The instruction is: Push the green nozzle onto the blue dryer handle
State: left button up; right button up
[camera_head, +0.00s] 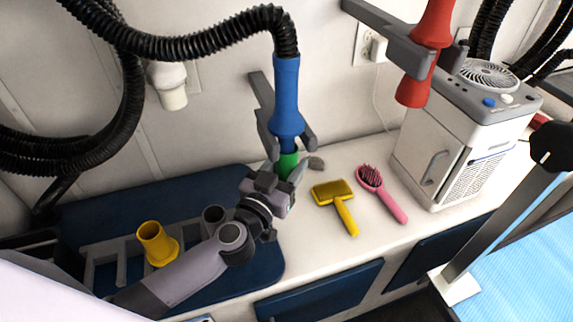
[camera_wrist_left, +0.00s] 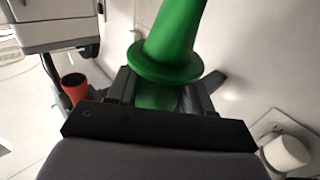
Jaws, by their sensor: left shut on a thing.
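The blue dryer handle (camera_head: 286,95) hangs upright from a black hose in a grey forked wall holder (camera_head: 263,105). The green nozzle (camera_head: 288,161) is directly below its lower end in the head view. I cannot tell whether the two touch. My left gripper (camera_head: 284,178) is shut on the nozzle, below the handle. In the left wrist view the green nozzle (camera_wrist_left: 182,35) rises from between the fingers (camera_wrist_left: 160,95), its wide flange just above them. The blue handle does not show there. My right gripper is not in view.
A yellow brush (camera_head: 333,190) and a pink brush (camera_head: 368,178) lie on the white counter. A yellow nozzle (camera_head: 155,240) and a dark one (camera_head: 213,216) stand in a rack at left. A red dryer (camera_head: 416,90) hangs at right near a white machine (camera_head: 440,145).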

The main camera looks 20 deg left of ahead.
pick_arm(q)
jog(key=shift+r, duration=0.85)
dwell(0.5)
jog(key=o, duration=1.3)
jog(key=shift+o, duration=0.2)
jog(key=v, duration=0.7)
jog(key=shift+s, duration=0.1)
